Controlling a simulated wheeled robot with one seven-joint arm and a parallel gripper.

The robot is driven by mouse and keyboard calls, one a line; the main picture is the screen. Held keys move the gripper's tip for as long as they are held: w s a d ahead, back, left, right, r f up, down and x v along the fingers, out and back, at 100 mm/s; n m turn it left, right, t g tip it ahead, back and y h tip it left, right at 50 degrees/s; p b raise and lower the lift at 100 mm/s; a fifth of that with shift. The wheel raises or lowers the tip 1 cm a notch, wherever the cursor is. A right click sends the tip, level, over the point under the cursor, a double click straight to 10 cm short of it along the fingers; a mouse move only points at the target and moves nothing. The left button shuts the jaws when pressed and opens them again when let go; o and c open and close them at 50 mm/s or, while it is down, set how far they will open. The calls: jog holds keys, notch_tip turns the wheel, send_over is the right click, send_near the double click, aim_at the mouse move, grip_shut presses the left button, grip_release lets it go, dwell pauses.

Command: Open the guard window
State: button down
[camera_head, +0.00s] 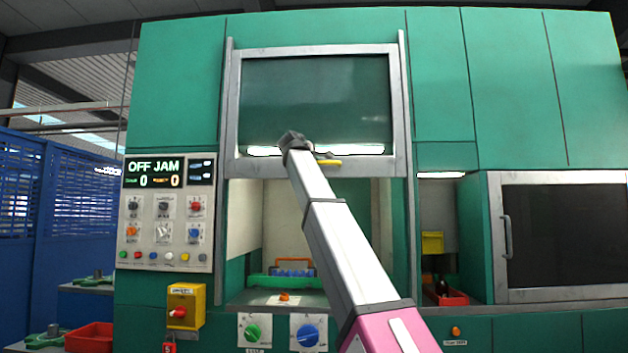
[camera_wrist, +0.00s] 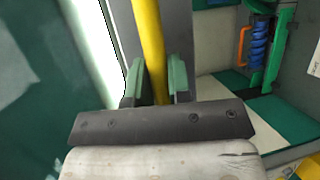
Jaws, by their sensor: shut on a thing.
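The guard window (camera_head: 393,120) is a grey-framed dark pane in the upper part of the green machine. It stands raised, with the bay below it uncovered. A yellow handle (camera_head: 328,162) sits on its bottom rail. My gripper (camera_wrist: 158,82) is shut on the yellow handle (camera_wrist: 148,40), one green finger on each side of the bar in the wrist view. In the head view my arm reaches up to the bottom rail, and my wrist hides part of the handle and the fingers.
Inside the open bay is a green tray with blue items and an orange handle (camera_head: 292,262). A control panel (camera_head: 165,225) reading OFF JAM is at left, with a yellow switch box (camera_head: 186,305) below. A closed dark door (camera_head: 570,235) is at right.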

jog(key=shift+r, duration=0.65)
jog(key=c, duration=1.1)
grip_release()
jog(key=v, duration=1)
jog(key=shift+s+a, duration=0.15)
jog(key=shift+s, duration=0.15)
jog(key=shift+f, duration=0.1)
